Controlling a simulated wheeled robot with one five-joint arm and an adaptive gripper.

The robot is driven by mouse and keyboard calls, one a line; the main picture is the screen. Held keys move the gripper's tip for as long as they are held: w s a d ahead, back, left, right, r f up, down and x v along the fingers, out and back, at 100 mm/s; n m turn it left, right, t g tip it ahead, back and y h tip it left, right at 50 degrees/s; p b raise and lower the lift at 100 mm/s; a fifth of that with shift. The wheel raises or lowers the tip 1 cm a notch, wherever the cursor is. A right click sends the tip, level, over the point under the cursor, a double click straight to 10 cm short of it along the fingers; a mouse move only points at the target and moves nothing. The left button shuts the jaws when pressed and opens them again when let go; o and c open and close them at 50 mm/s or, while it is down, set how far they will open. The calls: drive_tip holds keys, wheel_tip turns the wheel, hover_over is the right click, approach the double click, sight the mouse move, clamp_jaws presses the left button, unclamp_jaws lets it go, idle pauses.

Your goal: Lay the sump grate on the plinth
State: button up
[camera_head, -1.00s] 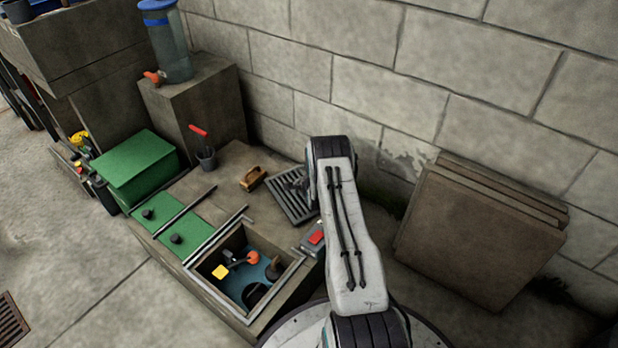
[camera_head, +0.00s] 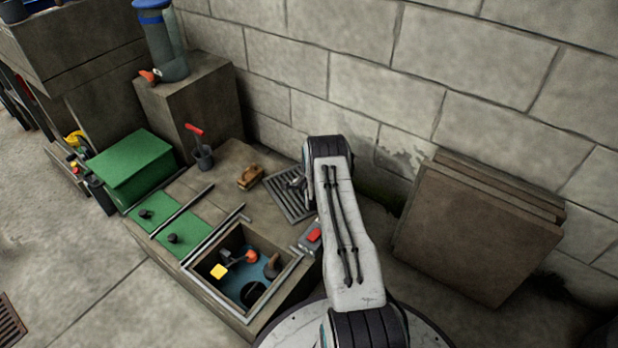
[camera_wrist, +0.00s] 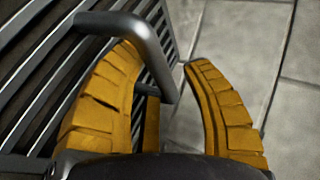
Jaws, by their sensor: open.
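The sump grate (camera_head: 284,201), dark grey and slatted, lies flat on the low concrete top by the wall, partly hidden by my arm. In the wrist view its slats (camera_wrist: 45,75) fill the left side, and its bent grey bar handle (camera_wrist: 152,50) stands up from it. My gripper (camera_wrist: 160,62) has ribbed yellow fingers, open, with the handle's downward bend between them. The bar crosses over the left finger; contact is unclear. In the head view my gripper is mostly hidden behind my arm. A raised concrete block (camera_head: 203,105) may be the plinth; I cannot tell for sure.
An open pit (camera_head: 205,270) with coloured items lies in front of the grate. A wooden-handled brush (camera_head: 249,177), a cup with a red-handled tool (camera_head: 203,157) and a green box (camera_head: 133,165) stand left. A blue-capped cylinder (camera_head: 165,45) occupies the raised block. Slabs (camera_head: 475,235) lean right.

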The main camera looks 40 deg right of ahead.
drive_tip(key=shift+r+p+v, duration=0.15)
drive_tip(key=shift+p+v, duration=0.65)
drive_tip(key=shift+v, duration=0.1)
drive_tip(key=shift+r+p+v, duration=0.15)
drive_tip(key=shift+p+v, duration=0.65)
drive_tip(key=shift+v, duration=0.1)
drive_tip(key=p+v, duration=0.4)
drive_tip(key=p, duration=0.1)
drive_tip(key=shift+d+p, duration=0.1)
drive_tip(key=shift+p, duration=0.2)
drive_tip(key=s+a+r+n+g+y+p, duration=0.15)
drive_tip(key=a+r+n, duration=0.5)
drive_tip(key=r, duration=0.85)
drive_tip(key=s+a+r+n+g+y+p, duration=0.1)
drive_tip(key=a+r+n+g+y+p, duration=0.2)
drive_tip(key=a+r, duration=0.85)
drive_tip(key=s+a+r+n, duration=0.5)
drive_tip(key=s+r+n, duration=0.1)
drive_tip(key=s+r, duration=0.65)
drive_tip(key=s+a+r+n+g, duration=0.1)
drive_tip(key=s+a+r+n, duration=0.1)
drive_tip(key=s, duration=0.6)
drive_tip(key=s+a+r+n+g+y, duration=0.1)
drive_tip(key=s+n, duration=0.3)
drive_tip(key=s, duration=0.5)
drive_tip(key=shift+s+a+r+g, duration=0.3)
drive_tip(key=shift+a+r+g, duration=0.15)
drive_tip(key=shift+a+g, duration=0.4)
